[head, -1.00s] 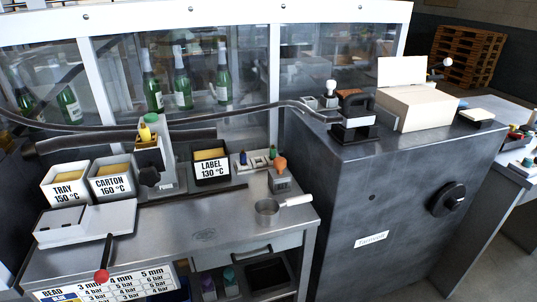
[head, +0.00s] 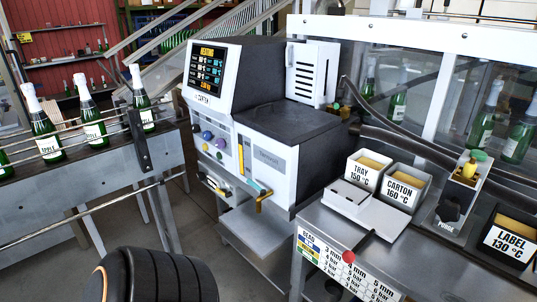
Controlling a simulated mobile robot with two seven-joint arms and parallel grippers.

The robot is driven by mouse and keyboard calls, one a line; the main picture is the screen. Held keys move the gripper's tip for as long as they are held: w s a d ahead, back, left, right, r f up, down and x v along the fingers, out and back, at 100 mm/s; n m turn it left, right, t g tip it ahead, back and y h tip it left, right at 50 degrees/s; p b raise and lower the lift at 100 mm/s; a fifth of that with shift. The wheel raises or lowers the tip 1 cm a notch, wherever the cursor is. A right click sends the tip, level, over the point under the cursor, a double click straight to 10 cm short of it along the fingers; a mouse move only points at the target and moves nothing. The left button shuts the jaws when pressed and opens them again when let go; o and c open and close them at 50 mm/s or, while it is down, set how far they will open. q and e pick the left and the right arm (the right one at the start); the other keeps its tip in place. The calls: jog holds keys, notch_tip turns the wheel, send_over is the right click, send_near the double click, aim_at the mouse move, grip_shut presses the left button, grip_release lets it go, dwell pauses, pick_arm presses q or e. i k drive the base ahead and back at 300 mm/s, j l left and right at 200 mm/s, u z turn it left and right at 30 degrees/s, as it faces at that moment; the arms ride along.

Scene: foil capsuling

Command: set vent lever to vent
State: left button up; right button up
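I can make out no lever labelled vent. A lever with a red ball knob (head: 348,257) sticks out at the front edge of the steel bench, above a pressure chart. A brass-yellow lever with a teal part (head: 262,196) is on the lower front of the white and dark machine (head: 268,140). A small handle (head: 214,186) shows on the machine's front left. I cannot tell which of these is the vent lever. Neither gripper is in view; a dark rounded part at the bottom left seems to be mine.
The machine's screen (head: 208,66) reads heating. Bins labelled TRAY (head: 362,172), CARTON (head: 400,190) and LABEL (head: 508,240) stand on the bench (head: 330,222). A conveyor (head: 85,190) with green bottles is at the left. Floor shows between conveyor and machine.

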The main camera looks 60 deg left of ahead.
aim_at(229, 194)
jog(key=u, duration=2.35)
jog(key=i+j, duration=0.2)
jog(key=i, duration=0.3)
jog(key=i+j, duration=0.2)
jog(key=i, duration=0.25)
jog(key=i+j+z, duration=0.1)
jog(key=i, duration=0.4)
jog(key=i+j, duration=0.3)
jog(key=i, duration=0.15)
jog(key=i+j, duration=0.25)
jog(key=i, duration=0.2)
